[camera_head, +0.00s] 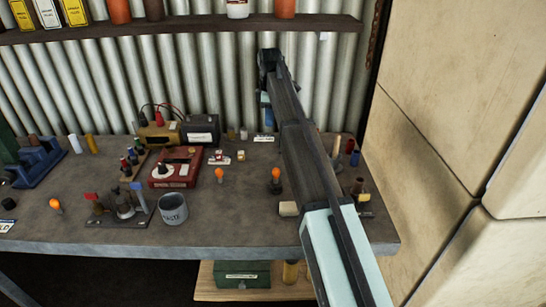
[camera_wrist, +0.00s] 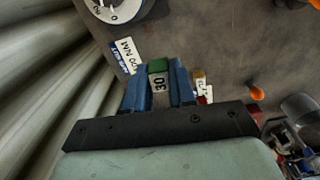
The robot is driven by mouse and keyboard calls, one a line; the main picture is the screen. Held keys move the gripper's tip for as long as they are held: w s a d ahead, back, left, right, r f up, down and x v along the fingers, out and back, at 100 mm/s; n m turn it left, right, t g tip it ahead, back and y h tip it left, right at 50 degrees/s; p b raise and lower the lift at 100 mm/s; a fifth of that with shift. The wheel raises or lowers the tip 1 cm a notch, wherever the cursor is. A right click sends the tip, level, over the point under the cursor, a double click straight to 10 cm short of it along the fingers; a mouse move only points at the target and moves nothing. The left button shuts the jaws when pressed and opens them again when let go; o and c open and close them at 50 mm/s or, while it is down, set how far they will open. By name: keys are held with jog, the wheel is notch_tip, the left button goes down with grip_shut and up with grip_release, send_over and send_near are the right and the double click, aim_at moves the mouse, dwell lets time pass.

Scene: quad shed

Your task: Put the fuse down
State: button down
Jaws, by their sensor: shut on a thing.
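The fuse (camera_wrist: 159,82) is a small piece with a green end and a pale band reading 30. In the wrist view it sits between the two blue fingers of my gripper (camera_wrist: 160,78), which is shut on it. In the head view my gripper (camera_head: 265,104) is above the back of the bench, near the corrugated wall, and the fuse cannot be made out there. A white and blue label card (camera_wrist: 127,54) lies beside the left finger in the wrist view. Whether the fuse touches the bench is unclear.
The grey bench (camera_head: 240,215) holds a red meter (camera_head: 174,169), a dark box (camera_head: 201,131), orange bulbs (camera_head: 276,175) and a grey cup (camera_head: 173,209). A shelf (camera_head: 180,26) runs above. A pale wall (camera_head: 440,130) stands right. Some bare bench lies between items.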

send_over(275, 159)
jog(key=f+n, duration=0.1)
jog(key=shift+f, duration=4.95)
jog(key=c, duration=0.9)
grip_release()
jog(key=shift+f, duration=0.1)
notch_tip(275, 159, up, 12)
jog(key=shift+r, duration=0.15)
